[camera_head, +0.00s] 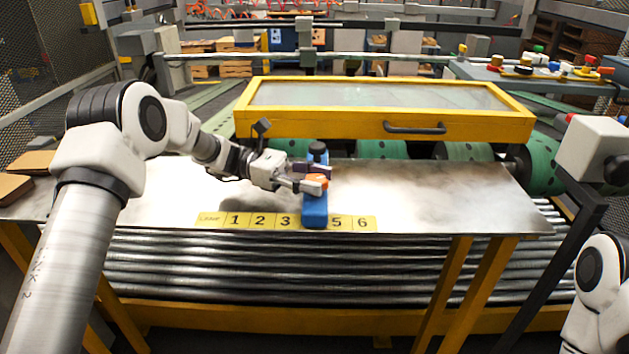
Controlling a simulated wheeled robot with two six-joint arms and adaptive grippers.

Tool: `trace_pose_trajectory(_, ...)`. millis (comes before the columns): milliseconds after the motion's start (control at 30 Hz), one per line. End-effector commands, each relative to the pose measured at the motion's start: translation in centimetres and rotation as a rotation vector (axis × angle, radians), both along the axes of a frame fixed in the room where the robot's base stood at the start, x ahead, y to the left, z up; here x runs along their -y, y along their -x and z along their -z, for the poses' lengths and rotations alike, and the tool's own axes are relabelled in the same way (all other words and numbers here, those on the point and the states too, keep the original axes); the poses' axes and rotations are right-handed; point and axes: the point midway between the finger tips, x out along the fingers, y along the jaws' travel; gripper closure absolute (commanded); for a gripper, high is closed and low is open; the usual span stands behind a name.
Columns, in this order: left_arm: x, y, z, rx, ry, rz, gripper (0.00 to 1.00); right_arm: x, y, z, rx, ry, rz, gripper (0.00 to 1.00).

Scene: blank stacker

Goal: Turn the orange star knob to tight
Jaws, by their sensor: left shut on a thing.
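The orange star knob (317,181) sits on top of a blue block (314,214) with a black round part (318,150) at its far end. The blue block rests on the metal plate at the lane strip, covering the place between 3 and 5. My left gripper (314,180) reaches in from the left and is shut on the orange knob, which its fingers partly hide. No tight marking can be made out. My right arm shows only at the lower right edge, and its gripper is out of view.
The yellow lane strip (240,220) runs along the front of the metal plate (440,195). Behind it stands a yellow-framed glass cover (470,127) with a black handle (414,128). Metal rollers (200,262) lie in front and below. The plate right of the blue block is clear.

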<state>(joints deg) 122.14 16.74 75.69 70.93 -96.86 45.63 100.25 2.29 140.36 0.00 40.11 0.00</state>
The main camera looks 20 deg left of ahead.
Motion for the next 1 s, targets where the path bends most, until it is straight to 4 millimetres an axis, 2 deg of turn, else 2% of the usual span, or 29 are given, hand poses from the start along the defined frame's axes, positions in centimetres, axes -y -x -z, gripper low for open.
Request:
trace_pose_trajectory(200, 0.1, 0.0, -0.3, 0.000, -0.001, 0.164, 0.89, 0.0, 0.0, -1.7, 0.000, 0.000, 0.000, 0.60)
trace_pose_trajectory(433, 0.0, 0.0, -0.2, -0.001, 0.000, 0.274, 0.89, 0.0, 0.0, -3.1, 0.000, 0.000, 0.000, 0.60)
trace_pose_trajectory(1000, 0.1, 0.0, 0.0, -0.001, 0.002, 0.322, 0.89, 0.0, 0.0, -3.5, 0.000, 0.000, 0.000, 0.60)
